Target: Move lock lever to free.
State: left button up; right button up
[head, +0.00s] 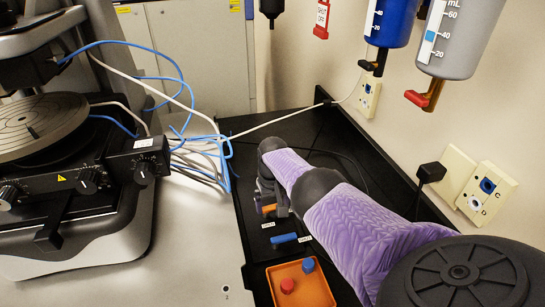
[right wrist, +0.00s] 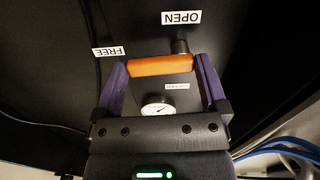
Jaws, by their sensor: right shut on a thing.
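The orange lever (right wrist: 160,66), which I take as the lock lever, lies between the two purple fingers of my right gripper (right wrist: 162,74) in the right wrist view. The gripper is shut on it, one finger at each end. A dark post (right wrist: 181,47) stands at the lever's right part. A FREE label (right wrist: 110,51) lies to the lever's upper left and an OPEN label (right wrist: 181,17) beyond the post, both upside down. In the head view, the orange lever (head: 268,208) shows partly under my right gripper (head: 272,203). My left gripper is not in view.
A blue lever (head: 284,238) and an orange tray (head: 300,284) with a red and a blue piece are nearby on the black bench. Cables (head: 205,160) and the profiler (head: 70,190) are at left.

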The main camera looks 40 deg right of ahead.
aim_at(273, 206)
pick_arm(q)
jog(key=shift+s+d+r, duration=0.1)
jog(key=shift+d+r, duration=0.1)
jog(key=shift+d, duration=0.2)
pick_arm(e)
jog(key=shift+r+m, duration=0.1)
jog(key=shift+m, duration=0.4)
jog(key=o, duration=0.9)
jog(key=shift+r+p, duration=0.35)
jog(key=shift+p, duration=0.15)
pick_arm(q)
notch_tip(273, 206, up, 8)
jog(key=p, duration=0.6)
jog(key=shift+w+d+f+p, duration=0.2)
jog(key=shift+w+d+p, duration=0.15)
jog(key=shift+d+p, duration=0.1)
pick_arm(e)
notch_tip(273, 206, up, 9)
jog(key=shift+r, duration=0.1)
